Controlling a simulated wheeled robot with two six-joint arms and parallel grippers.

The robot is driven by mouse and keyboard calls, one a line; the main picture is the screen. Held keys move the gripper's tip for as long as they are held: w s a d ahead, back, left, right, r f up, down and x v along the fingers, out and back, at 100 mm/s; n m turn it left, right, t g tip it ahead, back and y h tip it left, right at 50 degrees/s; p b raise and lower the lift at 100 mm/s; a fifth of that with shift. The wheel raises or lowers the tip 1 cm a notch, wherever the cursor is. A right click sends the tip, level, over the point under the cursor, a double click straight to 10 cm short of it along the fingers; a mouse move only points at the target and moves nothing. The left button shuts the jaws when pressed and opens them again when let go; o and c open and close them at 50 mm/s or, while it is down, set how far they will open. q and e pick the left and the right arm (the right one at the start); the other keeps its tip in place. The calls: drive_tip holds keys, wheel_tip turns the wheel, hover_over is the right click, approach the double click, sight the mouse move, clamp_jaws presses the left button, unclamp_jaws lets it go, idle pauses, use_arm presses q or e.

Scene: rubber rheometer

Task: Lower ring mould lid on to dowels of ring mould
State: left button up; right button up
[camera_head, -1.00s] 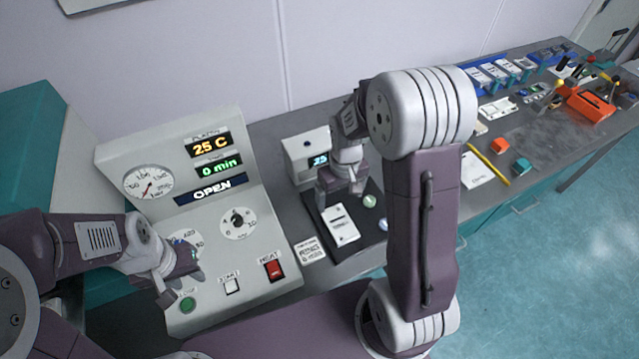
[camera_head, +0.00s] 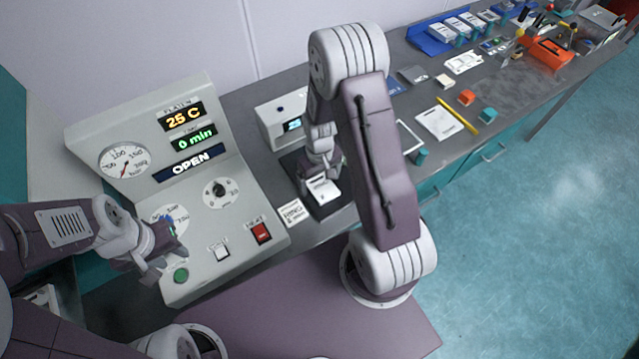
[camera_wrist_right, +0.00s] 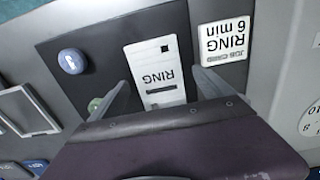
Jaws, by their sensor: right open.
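A white plate marked RING (camera_wrist_right: 158,75) lies on a black base; it also shows in the head view (camera_head: 323,190). I cannot tell whether it is the mould, its lid or both, and no dowels show. My right gripper (camera_wrist_right: 163,86) is open, its fingers on either side of the plate's near end, with visible gaps; in the head view this gripper (camera_head: 326,170) is just behind the plate. My left gripper (camera_head: 163,262) looks open and empty before the press panel.
The press panel (camera_head: 235,245) reads OPEN and 25 C. A RING 6 min card (camera_wrist_right: 226,42) lies beside the black base (camera_wrist_right: 100,48). A small box with a display (camera_head: 284,125) stands behind. Papers, a pencil and coloured blocks lie further right on the bench.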

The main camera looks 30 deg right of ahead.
drive_tip(key=shift+w+d+f, duration=0.1)
drive_tip(key=shift+w+f, duration=0.2)
drive_tip(key=shift+f, duration=0.1)
drive_tip(key=shift+c, duration=0.3)
drive_tip(key=shift+s+r, duration=0.1)
drive_tip(key=shift+s, duration=0.1)
drive_tip(key=c, duration=1.5)
drive_tip(key=shift+w, duration=0.15)
drive_tip(key=shift+c, duration=1.2)
